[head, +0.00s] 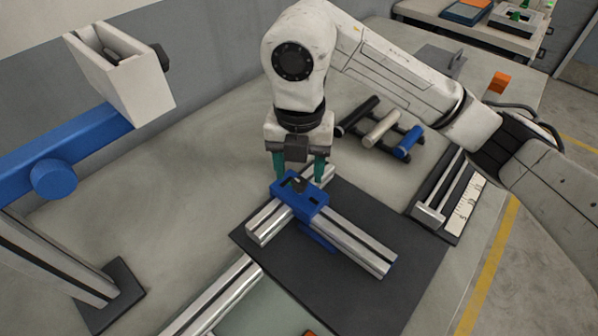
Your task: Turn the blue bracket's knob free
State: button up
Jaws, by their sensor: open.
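A blue bracket (318,198) sits over the crossing of silver slotted rails on a dark mat. A small dark part, perhaps its knob (297,184), shows on its top; its exact shape is unclear. My gripper (299,174) points down just above and behind the bracket. Its two teal fingers are apart, with nothing seen between them. I cannot tell whether the fingertips touch the bracket. At the left, a blue beam (85,147) on a grey post carries a round blue knob (53,180), well away from my gripper.
The dark mat (400,235) lies under the rails. A rack with black, silver and blue rollers (382,128) stands behind right. A scale tray (462,205) lies at the right edge. A white box-like holder (140,85) tops the beam. The table's left middle (190,185) is clear.

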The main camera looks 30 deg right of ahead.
aim_at(300, 184)
jog(key=shift+f, duration=1.15)
jog(key=shift+c, duration=0.4)
grip_shut()
